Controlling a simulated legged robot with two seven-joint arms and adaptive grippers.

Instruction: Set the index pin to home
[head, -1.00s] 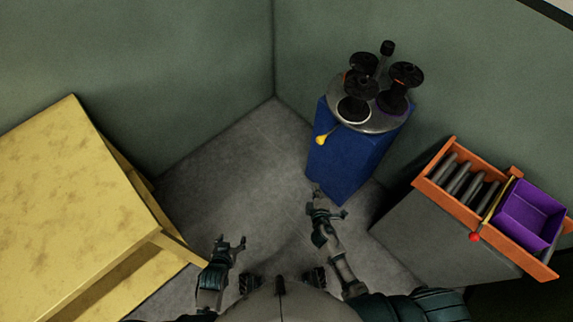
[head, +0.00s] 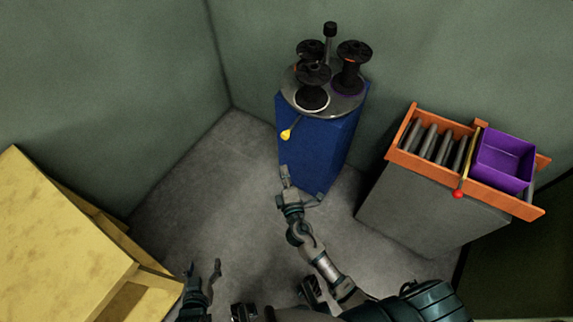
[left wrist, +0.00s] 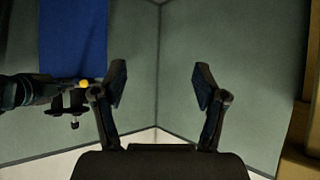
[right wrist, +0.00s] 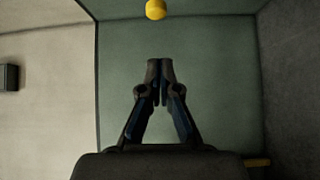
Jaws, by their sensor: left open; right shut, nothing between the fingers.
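A yellow-knobbed pin (head: 287,133) sticks out from the front edge of a round grey turntable (head: 345,103), on a blue pedestal (head: 318,150). I take it for the index pin. The knob also shows at the top of the right wrist view (right wrist: 155,9) and at the left of the left wrist view (left wrist: 84,84). My right gripper (head: 286,174) is shut and empty, in front of the pedestal and apart from the knob. Its closed fingers show in the right wrist view (right wrist: 161,68). My left gripper (head: 203,268) is open and empty, low over the floor.
Several black spools (head: 353,52) and a black-topped post (head: 329,30) stand on the turntable. At right, a grey cabinet bears an orange tray (head: 402,158) with dark slats, a purple bin (head: 503,160) and a red-knobbed lever (head: 458,193). A yellow table (head: 60,240) stands left. Floor between is clear.

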